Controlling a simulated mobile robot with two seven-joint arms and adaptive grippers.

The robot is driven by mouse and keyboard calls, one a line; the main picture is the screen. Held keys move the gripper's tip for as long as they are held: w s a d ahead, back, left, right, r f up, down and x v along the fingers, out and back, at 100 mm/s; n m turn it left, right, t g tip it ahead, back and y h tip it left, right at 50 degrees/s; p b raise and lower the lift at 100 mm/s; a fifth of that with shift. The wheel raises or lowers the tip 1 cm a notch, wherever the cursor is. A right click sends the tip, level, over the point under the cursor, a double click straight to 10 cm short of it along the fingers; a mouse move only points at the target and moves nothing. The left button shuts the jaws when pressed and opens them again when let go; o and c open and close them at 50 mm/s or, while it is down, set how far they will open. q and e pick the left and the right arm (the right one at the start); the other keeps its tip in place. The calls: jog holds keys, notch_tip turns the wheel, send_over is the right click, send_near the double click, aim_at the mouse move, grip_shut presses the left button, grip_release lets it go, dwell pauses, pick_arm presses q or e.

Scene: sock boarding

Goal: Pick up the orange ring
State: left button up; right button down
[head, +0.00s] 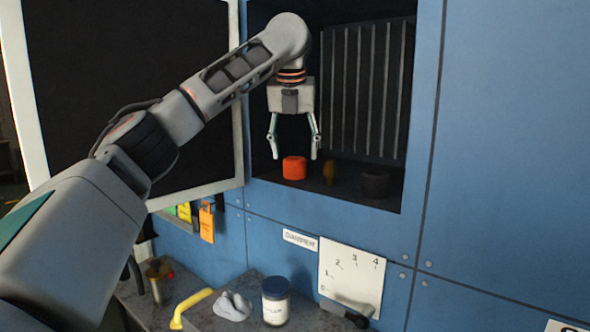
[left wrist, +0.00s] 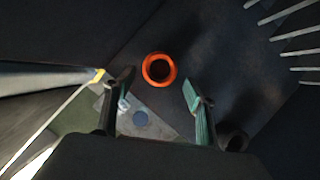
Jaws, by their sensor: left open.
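The orange ring (head: 293,168) stands on the dark floor of an open recess in the blue wall. In the left wrist view the orange ring (left wrist: 159,69) is seen from above, with a dark hollow middle. My left gripper (head: 293,150) points down into the recess, fingers spread and empty, with the ring below and roughly between the fingertips in the head view. In the left wrist view the ring lies beyond the open fingertips (left wrist: 160,88), apart from both. My right gripper is not in view.
A brown object (head: 329,172) and a dark round object (head: 375,184) stand right of the ring. Vertical slats (head: 362,90) line the recess back. Below, a grey bench holds a jar (head: 276,302) and a yellow handle (head: 192,308). An open door (head: 238,100) stands left.

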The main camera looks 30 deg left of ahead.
aim_at(295, 163)
pick_arm(q)
jog(key=x, duration=0.4)
jog(key=shift+w+a+f, duration=0.1)
jog(key=shift+a+f, duration=0.05)
jog(key=shift+f, duration=0.15)
jog(key=c, duration=1.2)
jog(key=shift+c, duration=0.2)
jog(key=shift+r, duration=0.15)
